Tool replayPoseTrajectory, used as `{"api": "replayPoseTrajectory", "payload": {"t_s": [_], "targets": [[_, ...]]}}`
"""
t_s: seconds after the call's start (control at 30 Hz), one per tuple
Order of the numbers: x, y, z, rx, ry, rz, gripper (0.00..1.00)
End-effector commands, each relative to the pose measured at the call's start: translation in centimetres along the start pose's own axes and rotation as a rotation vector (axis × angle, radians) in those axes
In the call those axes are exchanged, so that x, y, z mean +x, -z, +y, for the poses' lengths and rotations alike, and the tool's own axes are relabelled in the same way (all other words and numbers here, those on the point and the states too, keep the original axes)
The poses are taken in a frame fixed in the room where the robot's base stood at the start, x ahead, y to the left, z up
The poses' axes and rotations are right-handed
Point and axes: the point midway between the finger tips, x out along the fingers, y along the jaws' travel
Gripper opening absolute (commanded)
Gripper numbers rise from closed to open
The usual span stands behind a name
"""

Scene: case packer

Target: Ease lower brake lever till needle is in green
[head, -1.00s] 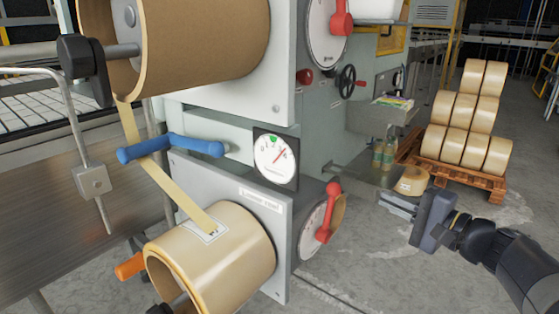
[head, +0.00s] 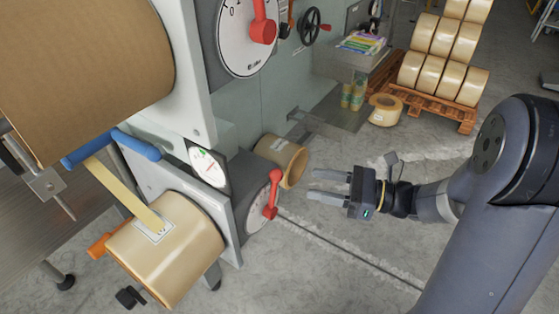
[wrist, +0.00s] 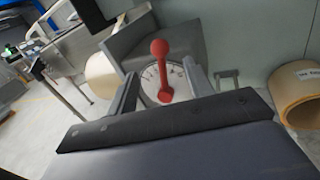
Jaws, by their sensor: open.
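The lower brake lever (head: 272,194) is red with a round knob and stands roughly upright on a white dial (head: 258,214) at the machine's lower right side. In the wrist view the lever (wrist: 160,68) shows between my fingers, some way ahead of them. My gripper (head: 311,185) is open and empty, to the right of the lever and apart from it. The tension gauge (head: 207,166) has a green sector and a red needle. It is seen at a slant, so I cannot tell whether the needle is in the green. The lower tape roll (head: 165,248) sits left of the dial.
The upper red lever (head: 263,28) is above on its own larger dial. A loose tape roll (head: 284,158) lies close behind the lower lever. A pallet (head: 430,102) of stacked rolls stands at the back right.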

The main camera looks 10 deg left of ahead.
Motion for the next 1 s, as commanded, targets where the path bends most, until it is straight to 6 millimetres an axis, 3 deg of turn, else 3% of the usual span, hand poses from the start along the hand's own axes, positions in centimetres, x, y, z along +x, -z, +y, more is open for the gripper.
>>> {"api": "replayPoseTrajectory", "payload": {"t_s": [0.6,1.0], "targets": [[9.0,0.0,0.0,-0.006,-0.002,0.002,0.49],[10.4,0.1,-0.1,-0.005,0.002,0.001,0.49]]}}
